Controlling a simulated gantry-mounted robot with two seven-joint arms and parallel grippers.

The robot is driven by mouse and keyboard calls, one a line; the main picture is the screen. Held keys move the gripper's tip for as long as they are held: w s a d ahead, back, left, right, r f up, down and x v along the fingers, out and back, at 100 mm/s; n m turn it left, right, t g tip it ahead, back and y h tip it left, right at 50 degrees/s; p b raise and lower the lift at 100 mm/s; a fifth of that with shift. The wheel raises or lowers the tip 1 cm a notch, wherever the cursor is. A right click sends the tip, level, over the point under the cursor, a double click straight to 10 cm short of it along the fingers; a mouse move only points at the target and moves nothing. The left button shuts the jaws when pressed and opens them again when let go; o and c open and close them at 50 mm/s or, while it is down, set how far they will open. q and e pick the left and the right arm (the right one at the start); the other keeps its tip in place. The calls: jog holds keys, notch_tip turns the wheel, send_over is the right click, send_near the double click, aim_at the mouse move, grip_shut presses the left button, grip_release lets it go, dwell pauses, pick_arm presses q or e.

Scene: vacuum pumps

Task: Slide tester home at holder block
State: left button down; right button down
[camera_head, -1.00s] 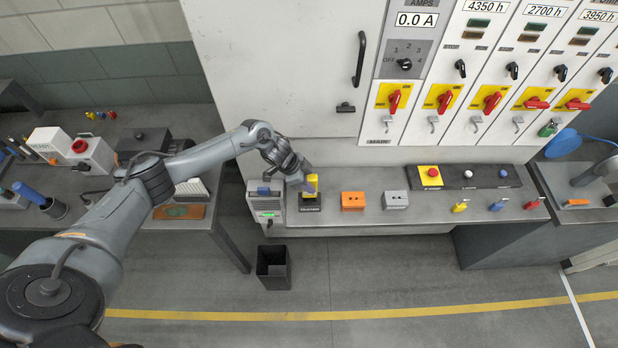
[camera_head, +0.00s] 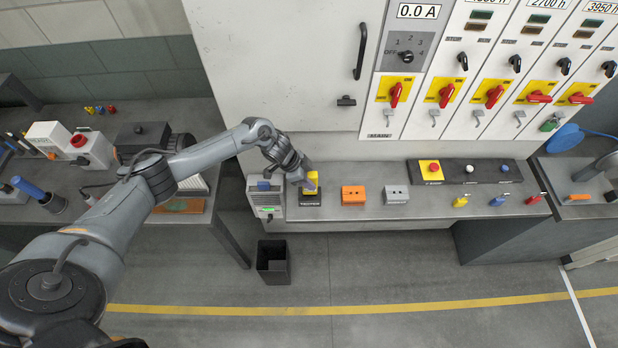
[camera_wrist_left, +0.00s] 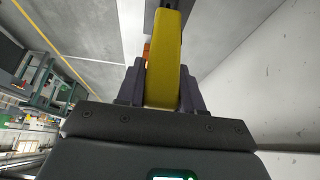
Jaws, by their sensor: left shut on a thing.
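The yellow tester (camera_head: 311,182) is held upright in my left gripper (camera_head: 306,180) at the front of the bench. It stands at the black holder block (camera_head: 309,201), with its lower end at the block's top. I cannot tell how far it sits in the block. In the left wrist view the yellow tester (camera_wrist_left: 166,60) lies between the two dark fingers, which are shut on it. My right gripper is not in view.
A grey box with a green display (camera_head: 266,200) stands close left of the block. An orange box (camera_head: 353,195) and a grey box (camera_head: 395,194) stand to the right. The white cabinet (camera_head: 280,60) rises behind. A dark bin (camera_head: 273,262) is on the floor below.

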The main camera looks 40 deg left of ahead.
pick_arm(q)
jog(key=shift+f, duration=0.6)
jog(key=shift+b, duration=0.3)
jog(key=shift+f, duration=0.3)
jog(key=c, duration=0.6)
grip_release()
jog(key=shift+c, duration=0.2)
jog(key=shift+a+r, duration=0.1)
jog(key=b+v, duration=0.1)
jog(key=v, duration=0.9)
jog(key=shift+s+r, duration=0.15)
jog(key=shift+r, duration=0.2)
